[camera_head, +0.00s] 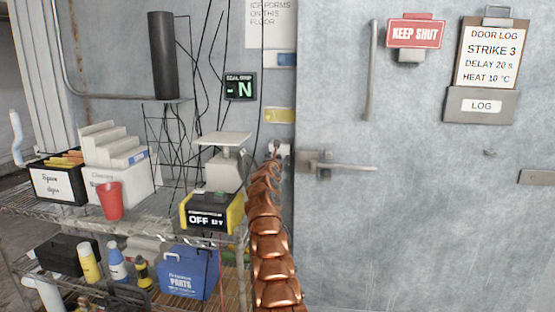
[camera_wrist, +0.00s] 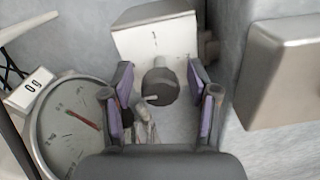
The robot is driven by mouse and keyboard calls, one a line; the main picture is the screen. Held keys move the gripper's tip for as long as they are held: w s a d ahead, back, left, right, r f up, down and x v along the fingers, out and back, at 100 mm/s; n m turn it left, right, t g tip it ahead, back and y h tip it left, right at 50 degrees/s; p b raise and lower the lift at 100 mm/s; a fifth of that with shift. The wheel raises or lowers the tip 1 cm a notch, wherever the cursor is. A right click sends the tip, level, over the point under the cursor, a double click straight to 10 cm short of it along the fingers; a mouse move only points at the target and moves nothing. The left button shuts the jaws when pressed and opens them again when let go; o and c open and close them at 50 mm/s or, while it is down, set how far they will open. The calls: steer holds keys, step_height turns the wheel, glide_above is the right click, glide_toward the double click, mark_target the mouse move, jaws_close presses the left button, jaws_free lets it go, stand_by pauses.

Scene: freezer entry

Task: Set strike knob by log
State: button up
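The door log (camera_head: 486,58) on the clipboard at upper right reads STRIKE 3, DELAY 20 s, HEAT 10 °C. In the wrist view a dark round knob (camera_wrist: 160,84) sits on a pale box (camera_wrist: 155,36) with one small dark mark above it. A small pale piece shows at the knob's lower edge; I cannot read a setting from it. My gripper (camera_wrist: 160,80) is open, its purple-padded fingers either side of the knob with visible gaps. In the head view my gripper (camera_head: 275,152) is by the door's left edge, and the knob is hard to make out there.
The grey freezer door (camera_head: 420,220) has a lever handle (camera_head: 345,167) just right of my gripper. A wire shelf (camera_head: 150,225) at left holds a scale (camera_head: 222,140), a yellow-black OFF unit (camera_head: 212,212) and a red cup (camera_head: 110,200). A round dial (camera_wrist: 70,128) lies left in the wrist view.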

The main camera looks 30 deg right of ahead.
jaws_close()
stand_by(0.5)
steer(key=n, duration=0.4)
steer(key=shift+r+n, duration=0.15)
steer(key=shift+n, duration=0.35)
steer(key=n+p, duration=0.1)
steer(key=n, duration=0.2)
steer(key=shift+n+p, duration=0.3)
steer(key=shift+p, duration=0.05)
steer(key=n+p, duration=0.2)
steer(key=n, duration=0.2)
steer(key=shift+a+n+p, duration=0.1)
steer(key=shift+n+p, duration=0.2)
steer(key=shift+p, duration=0.1)
steer(key=shift+n+p, duration=1.45)
steer(key=shift+n, duration=0.75)
steer(key=shift+f, duration=0.2)
